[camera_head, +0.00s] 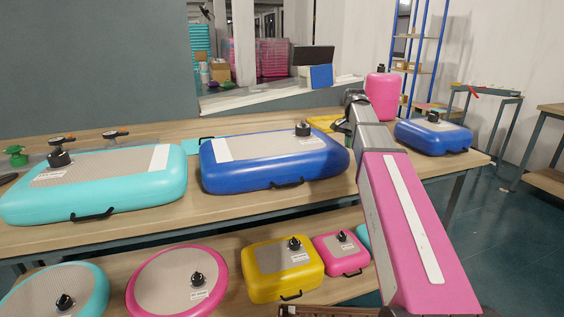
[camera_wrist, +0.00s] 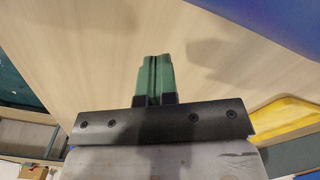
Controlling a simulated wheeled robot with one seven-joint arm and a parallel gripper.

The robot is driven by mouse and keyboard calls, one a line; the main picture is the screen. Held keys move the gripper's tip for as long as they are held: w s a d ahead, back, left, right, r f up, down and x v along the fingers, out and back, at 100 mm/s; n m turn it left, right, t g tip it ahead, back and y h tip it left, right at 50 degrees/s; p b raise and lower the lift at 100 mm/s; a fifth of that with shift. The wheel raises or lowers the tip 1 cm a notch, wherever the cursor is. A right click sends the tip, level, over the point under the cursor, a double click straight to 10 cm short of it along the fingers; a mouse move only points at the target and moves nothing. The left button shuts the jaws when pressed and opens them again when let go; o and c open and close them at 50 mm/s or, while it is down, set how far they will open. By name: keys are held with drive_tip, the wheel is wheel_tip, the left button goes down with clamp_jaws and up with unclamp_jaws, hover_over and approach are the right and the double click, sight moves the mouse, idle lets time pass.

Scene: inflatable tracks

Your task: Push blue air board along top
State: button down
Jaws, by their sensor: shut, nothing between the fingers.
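A large blue air board (camera_head: 270,160) with a grey-beige top, a white strip and a black valve lies flat on the upper wooden table, in the middle of the head view. A smaller blue air board (camera_head: 432,136) lies at the table's right end. In the head view my arm reaches up between the two boards, and my fingertips cannot be made out. In the wrist view my gripper (camera_wrist: 155,62) has its green fingers shut together and empty over bare wood. A blue surface (camera_wrist: 285,22) shows at the upper right there, apart from the fingers; I cannot tell which board it is.
A turquoise board (camera_head: 105,185) lies left of the large blue one. A pink bottle-like container (camera_head: 382,95) stands behind my arm. A yellow item (camera_head: 325,122) lies behind the large board.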

wheel_tip(320, 180, up, 9)
idle(0.8)
drive_tip(key=shift+r, duration=0.1)
